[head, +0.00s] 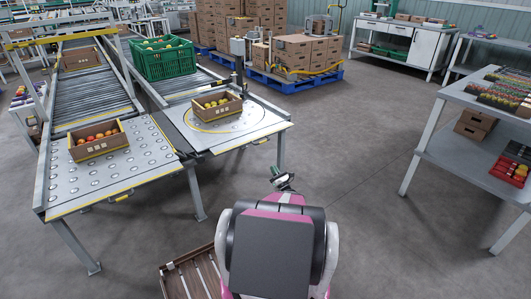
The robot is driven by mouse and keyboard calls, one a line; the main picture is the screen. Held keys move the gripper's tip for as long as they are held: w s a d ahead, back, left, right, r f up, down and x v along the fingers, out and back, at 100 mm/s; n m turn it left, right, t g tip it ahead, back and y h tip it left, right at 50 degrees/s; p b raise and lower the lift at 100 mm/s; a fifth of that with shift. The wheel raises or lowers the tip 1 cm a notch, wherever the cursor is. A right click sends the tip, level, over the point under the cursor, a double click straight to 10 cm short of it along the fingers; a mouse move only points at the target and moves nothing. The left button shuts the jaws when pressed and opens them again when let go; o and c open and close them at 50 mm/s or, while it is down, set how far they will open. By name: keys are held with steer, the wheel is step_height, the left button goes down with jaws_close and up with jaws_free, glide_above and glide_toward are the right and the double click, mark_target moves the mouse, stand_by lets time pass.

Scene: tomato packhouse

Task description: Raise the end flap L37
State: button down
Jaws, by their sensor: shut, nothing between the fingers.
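I cannot read a label L37 anywhere, and cannot tell which part is the end flap. Two conveyor lines end towards me: a ball-studded plate (112,178) on the left and a plate with a yellow-ringed turntable (222,127) on the right. Both have yellow-striped front edges, with a small yellow piece at the left edge (123,197) and another at the right edge (260,141). My gripper (284,181) is shut and empty, over the open floor right of the turntable plate, apart from it. My own arm hides part of the floor below.
A green crate (162,66) stands behind. A slatted wooden item (191,275) lies at lower left. A grey workbench (450,157) stands at right, with clear floor between.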

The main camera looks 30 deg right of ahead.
glide_toward(257, 138)
steer(key=w+f, duration=0.1)
steer(key=shift+w+d+r, duration=0.1)
steer(key=shift+w+r, duration=0.05)
steer(key=shift+r, duration=0.75)
steer(key=shift+w+d+r, duration=0.1)
steer(key=shift+w+r, duration=0.05)
steer(key=shift+r, duration=0.75)
